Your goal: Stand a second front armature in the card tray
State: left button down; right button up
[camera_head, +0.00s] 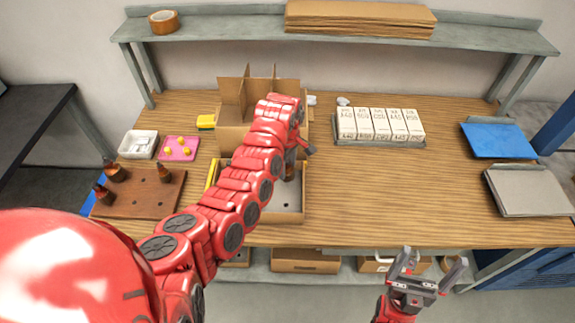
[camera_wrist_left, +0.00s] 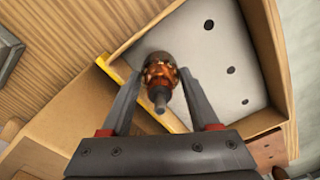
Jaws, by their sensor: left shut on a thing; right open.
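My left gripper (camera_wrist_left: 162,78) is shut on an armature (camera_wrist_left: 159,72), a copper-brown piece with a grey shaft pointing toward the wrist camera. In the head view the left gripper (camera_head: 299,150) is over the card tray (camera_head: 297,217), and my own arm hides part of the tray. The tray has cardboard walls, a yellow strip along one edge and a pale floor with several dark holes. The wrist view shows the armature over the tray's yellow-edged side (camera_wrist_left: 128,82); whether it touches the floor cannot be told. My right gripper (camera_head: 430,272) is open and empty before the table's front edge.
A brown board (camera_head: 145,200) at left holds several armatures (camera_head: 113,172). Behind the tray stands a divided cardboard box (camera_head: 233,135). A pink pad (camera_head: 179,148) and white bin (camera_head: 138,144) lie left; white boxes (camera_head: 380,123) stand right. The table's right middle is clear.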

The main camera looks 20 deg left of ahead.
pick_arm(q)
jog(key=shift+f+b, duration=0.35)
jog(key=shift+f, duration=0.2)
jog(key=shift+c, duration=0.8)
grip_release()
jog(key=shift+r, duration=0.1)
jog(key=shift+r+p, duration=0.55)
jog(key=shift+r, duration=2)
jog(key=shift+r+p, duration=0.55)
jog(key=shift+r, duration=0.6)
jog(key=shift+r+p, duration=1.3)
jog(key=shift+p, duration=0.05)
